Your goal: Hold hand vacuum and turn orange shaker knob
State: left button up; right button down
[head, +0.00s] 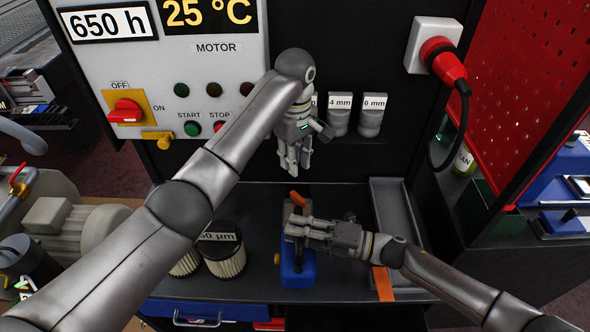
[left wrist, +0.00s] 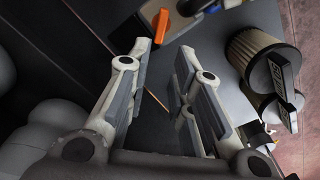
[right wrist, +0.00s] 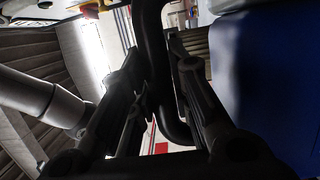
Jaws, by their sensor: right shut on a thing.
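The hand vacuum (head: 300,274) stands on the dark table, with a blue body and a black handle. An orange shaker knob (head: 298,198) shows at its far end; an orange part (left wrist: 158,22) shows at the top of the left wrist view. My right gripper (head: 290,229) is shut on the vacuum's handle; the black curved handle (right wrist: 165,80) runs between its fingers in the right wrist view, beside the blue body. My left gripper (head: 292,168) points down above and behind the knob. Its fingers (left wrist: 166,50) are apart with nothing between them.
Pleated filters (head: 225,258) stand left of the vacuum. A grey tray (head: 398,215) lies to the right. A control panel (head: 165,70) and a red plug with cable (head: 442,62) are on the back wall. A red perforated panel (head: 525,90) borders the right side.

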aim_at(297, 195)
pick_arm(q)
jog(key=shift+r, duration=0.2)
jog(key=shift+s+d, duration=0.1)
jog(key=shift+d, duration=0.05)
dwell(0.3)
notch_tip(297, 195, down, 12)
jog(key=shift+s+d+f, duration=0.1)
dwell(0.4)
jog(key=shift+c, duration=0.2)
grip_shut()
